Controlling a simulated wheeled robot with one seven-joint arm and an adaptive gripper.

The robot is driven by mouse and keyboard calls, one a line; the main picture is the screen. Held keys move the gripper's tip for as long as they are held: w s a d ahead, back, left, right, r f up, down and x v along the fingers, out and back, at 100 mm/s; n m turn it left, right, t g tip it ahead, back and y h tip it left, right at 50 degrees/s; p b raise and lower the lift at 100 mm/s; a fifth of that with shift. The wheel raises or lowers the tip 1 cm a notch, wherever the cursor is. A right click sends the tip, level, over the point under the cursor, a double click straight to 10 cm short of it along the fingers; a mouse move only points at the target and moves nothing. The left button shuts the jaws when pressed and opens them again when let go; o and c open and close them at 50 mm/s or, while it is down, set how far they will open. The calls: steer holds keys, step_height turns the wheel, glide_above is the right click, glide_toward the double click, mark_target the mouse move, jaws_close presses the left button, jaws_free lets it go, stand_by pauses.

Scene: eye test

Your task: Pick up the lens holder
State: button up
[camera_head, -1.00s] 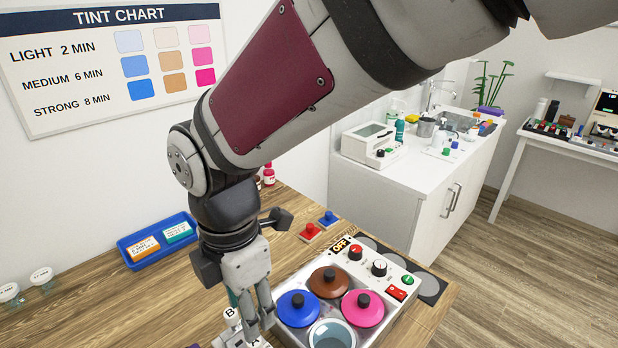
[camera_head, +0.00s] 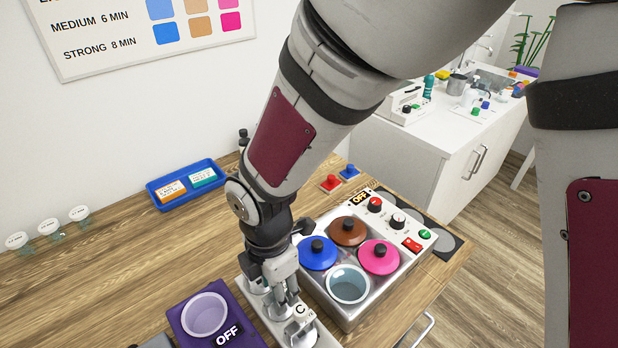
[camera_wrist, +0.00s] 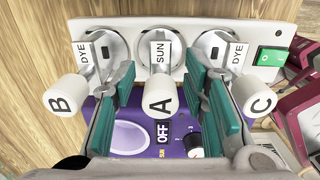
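Three lens holders with white rounded handles stand in a row on a pale rack (camera_wrist: 248,30). In the wrist view they are holder B (camera_wrist: 62,97) tagged DYE, holder A (camera_wrist: 160,95) tagged SUN, and holder C (camera_wrist: 260,97) tagged DYE. My gripper (camera_wrist: 163,100) is open, with one teal-padded finger on each side of the handle of A; gaps show on both sides. In the head view my gripper (camera_head: 280,297) points down over the rack and partly hides it; C (camera_head: 300,310) shows beside it. Any lenses are hidden.
A purple unit (camera_head: 183,311) marked OFF, with a round well, stands left of the rack. A dye bath (camera_head: 345,312) with blue, brown and pink lids and one open pot is at right. A blue tray (camera_head: 158,200) and several small jars stand farther back on the wooden table.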

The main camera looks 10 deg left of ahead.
steer(key=shift+f, duration=0.45)
jaws_close()
